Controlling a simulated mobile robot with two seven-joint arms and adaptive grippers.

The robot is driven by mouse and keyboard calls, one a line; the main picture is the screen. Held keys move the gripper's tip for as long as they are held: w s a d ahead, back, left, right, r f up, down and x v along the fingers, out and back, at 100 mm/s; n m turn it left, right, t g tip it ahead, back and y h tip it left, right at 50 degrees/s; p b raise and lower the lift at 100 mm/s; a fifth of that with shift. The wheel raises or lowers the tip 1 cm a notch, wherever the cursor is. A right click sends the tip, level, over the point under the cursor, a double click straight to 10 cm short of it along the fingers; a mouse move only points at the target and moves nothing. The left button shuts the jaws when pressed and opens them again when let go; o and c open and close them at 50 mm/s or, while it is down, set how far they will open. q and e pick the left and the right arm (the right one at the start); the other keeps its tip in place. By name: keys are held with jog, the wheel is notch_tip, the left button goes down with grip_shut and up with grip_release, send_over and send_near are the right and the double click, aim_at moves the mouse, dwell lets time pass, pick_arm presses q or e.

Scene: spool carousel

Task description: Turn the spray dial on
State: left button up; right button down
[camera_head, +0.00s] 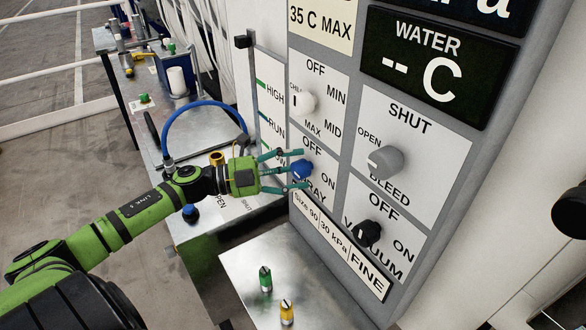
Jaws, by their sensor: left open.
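The spray dial (301,169) is a blue knob on the lower left of the upright control panel (347,134), with OFF printed above it and ON to its right. Its label is partly hidden by my gripper.
A white chill dial (304,102), a grey bleed dial (385,160) and a black vacuum dial (367,233) sit close by. A blue hose (205,105) arches behind my arm. Green (265,279) and yellow (287,312) pieces stand on the metal shelf (322,283) below.

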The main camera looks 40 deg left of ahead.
pick_arm(q)
jog(key=shift+f, duration=0.1)
jog(key=shift+s+a+f, duration=0.15)
jog(key=shift+s+a, duration=0.2)
jog(key=shift+a, duration=0.1)
jog(key=v, duration=1.1)
jog(key=shift+r, duration=0.25)
jog(key=shift+d, duration=0.1)
